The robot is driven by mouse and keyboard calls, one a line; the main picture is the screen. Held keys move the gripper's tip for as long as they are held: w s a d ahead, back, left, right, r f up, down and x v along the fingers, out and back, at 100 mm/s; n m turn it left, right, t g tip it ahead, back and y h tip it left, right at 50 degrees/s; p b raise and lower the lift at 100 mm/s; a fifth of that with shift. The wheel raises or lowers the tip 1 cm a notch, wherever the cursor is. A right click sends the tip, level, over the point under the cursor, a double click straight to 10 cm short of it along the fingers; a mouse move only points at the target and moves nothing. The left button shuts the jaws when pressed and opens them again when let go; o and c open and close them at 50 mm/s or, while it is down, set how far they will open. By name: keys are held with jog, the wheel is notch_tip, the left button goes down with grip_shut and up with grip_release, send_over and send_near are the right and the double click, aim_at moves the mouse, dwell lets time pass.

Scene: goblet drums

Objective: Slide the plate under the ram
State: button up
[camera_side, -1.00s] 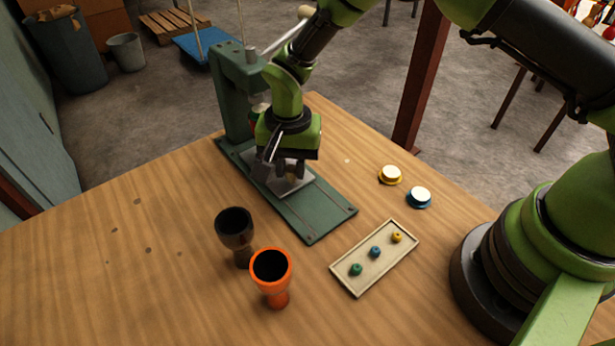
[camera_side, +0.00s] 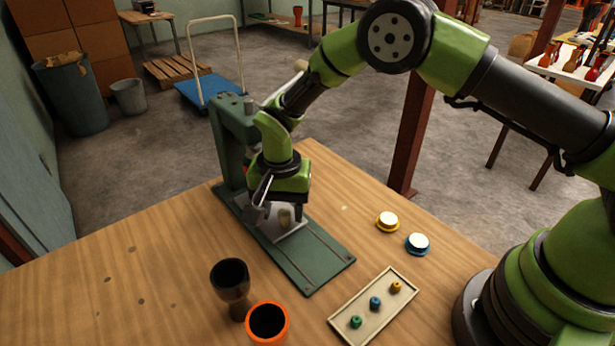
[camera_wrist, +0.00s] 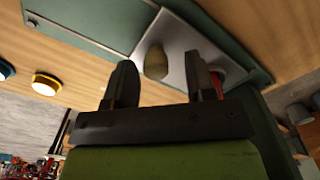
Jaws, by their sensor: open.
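The plate (camera_side: 296,226) is a flat grey metal sheet lying on the green base of the press, near its column. A short tan knob (camera_side: 285,218) stands on it. My gripper (camera_side: 277,213) is above the plate, with its open fingers around the knob. In the wrist view, the knob (camera_wrist: 156,62) shows in the gap between the two dark fingers (camera_wrist: 163,80), with space on each side. The plate (camera_wrist: 177,38) reaches beneath the press head side. The ram is mostly hidden behind my gripper; a small red part (camera_wrist: 217,82) shows by one finger.
The green press (camera_side: 228,135) stands at the table's back edge. A dark goblet (camera_side: 231,287) and an orange-rimmed goblet (camera_side: 267,322) stand in front. A tray (camera_side: 372,308) with small colored pegs and two white-topped caps (camera_side: 387,221) (camera_side: 418,243) lie right. The left table is clear.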

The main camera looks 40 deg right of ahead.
jog(key=shift+s, duration=0.1)
jog(key=s, duration=0.9)
jog(key=shift+s, duration=0.3)
notch_tip(320, 180, up, 10)
jog(key=r, duration=0.1)
jog(key=s+d+r+n+t+y, duration=0.1)
jog(key=s+d+r+t, duration=0.1)
jog(key=r, duration=0.5)
jog(key=s+d+r+n+t, duration=0.2)
jog(key=s+d+r, duration=0.3)
jog(key=d+r, duration=0.1)
jog(key=shift+r+y, duration=0.4)
jog(key=shift+r, duration=0.4)
jog(key=shift+w, duration=0.1)
